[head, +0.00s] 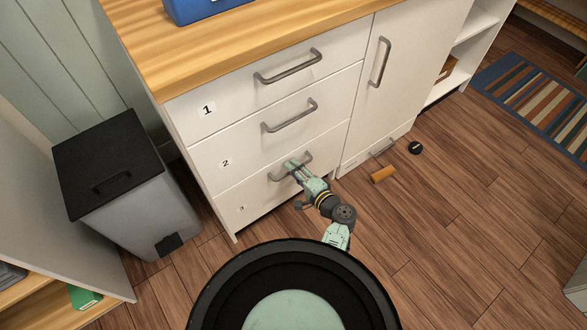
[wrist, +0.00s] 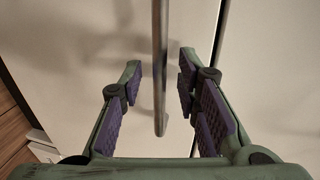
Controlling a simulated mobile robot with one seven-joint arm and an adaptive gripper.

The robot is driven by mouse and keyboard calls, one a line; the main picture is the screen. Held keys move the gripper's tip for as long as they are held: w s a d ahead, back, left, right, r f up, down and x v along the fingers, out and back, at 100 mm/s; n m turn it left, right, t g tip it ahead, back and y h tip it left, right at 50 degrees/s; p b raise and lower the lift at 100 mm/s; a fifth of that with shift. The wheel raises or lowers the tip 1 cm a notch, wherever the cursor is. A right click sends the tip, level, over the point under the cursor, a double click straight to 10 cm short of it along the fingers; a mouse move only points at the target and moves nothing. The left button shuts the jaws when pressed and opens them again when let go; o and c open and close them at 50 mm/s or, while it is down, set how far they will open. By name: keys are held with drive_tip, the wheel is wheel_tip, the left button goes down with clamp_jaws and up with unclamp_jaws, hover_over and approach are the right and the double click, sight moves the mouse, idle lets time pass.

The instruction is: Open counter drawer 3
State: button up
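Drawer 3 (head: 255,195) is the lowest drawer of the white counter and looks shut. Its grey bar handle (head: 277,179) is partly hidden behind my gripper (head: 294,167). In the wrist view the handle (wrist: 160,95) runs upright between the two spread fingers of my gripper (wrist: 160,65). The fingers are open, with a gap to the bar on both sides. I cannot tell exactly how deep the bar sits between them.
Drawers 1 (head: 235,100) and 2 (head: 245,148) above look shut. A grey bin (head: 135,200) stands to the left. Floor before the counter's right side is mostly clear.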

drive_tip(key=shift+w+a+f, duration=0.1)
drive_tip(key=shift+w+a, duration=0.15)
drive_tip(key=shift+w, duration=0.05)
drive_tip(key=shift+c, duration=0.4)
clamp_jaws()
idle(0.6)
